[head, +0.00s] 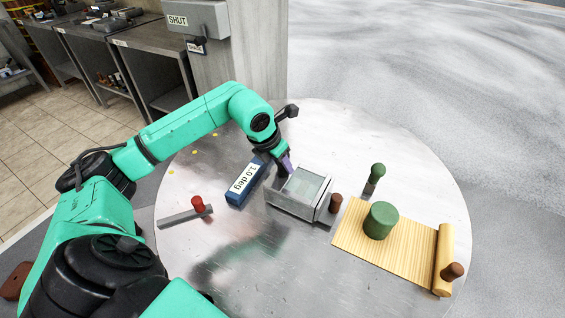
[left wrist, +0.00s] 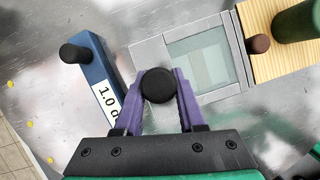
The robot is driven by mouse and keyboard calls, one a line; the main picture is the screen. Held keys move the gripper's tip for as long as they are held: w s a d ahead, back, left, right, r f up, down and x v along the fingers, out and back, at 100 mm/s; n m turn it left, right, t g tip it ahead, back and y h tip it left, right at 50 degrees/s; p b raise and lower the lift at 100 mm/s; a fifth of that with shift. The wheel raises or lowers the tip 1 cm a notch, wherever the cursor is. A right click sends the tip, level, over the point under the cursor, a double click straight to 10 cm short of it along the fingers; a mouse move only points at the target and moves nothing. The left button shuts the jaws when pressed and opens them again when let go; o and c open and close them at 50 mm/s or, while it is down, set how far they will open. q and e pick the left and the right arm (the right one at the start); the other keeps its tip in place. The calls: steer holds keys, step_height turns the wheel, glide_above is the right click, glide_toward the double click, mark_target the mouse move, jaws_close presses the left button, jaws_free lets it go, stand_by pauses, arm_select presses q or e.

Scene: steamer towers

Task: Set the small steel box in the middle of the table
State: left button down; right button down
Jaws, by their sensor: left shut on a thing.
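The small steel box (head: 290,207) has a pale glassy top panel and stands on the round metal table (head: 240,270), near its middle. It also shows in the left wrist view (left wrist: 149,54). A brown knob (head: 336,203) is at its right end. My left gripper (head: 286,164) reaches down at the box's left end. In the left wrist view its purple fingers (left wrist: 159,100) are shut on a black knob (left wrist: 158,85) at that end. I cannot tell whether the box is lifted slightly. My right gripper is not in view.
A blue block labelled "1.0 deg" (head: 245,181) lies close left of the box. A grey bar with a red knob (head: 186,216) lies farther left. A bamboo mat (head: 375,252) bears a green cylinder (head: 381,220) at right. A green-knobbed piece (head: 376,176) stands behind it. The front table is clear.

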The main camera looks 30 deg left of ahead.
arm_select(q)
steer(key=shift+f+b, duration=0.4)
steer(key=shift+c, duration=2.1)
jaws_free()
steer(key=v, duration=1.4)
steer(key=shift+s+r, duration=0.2)
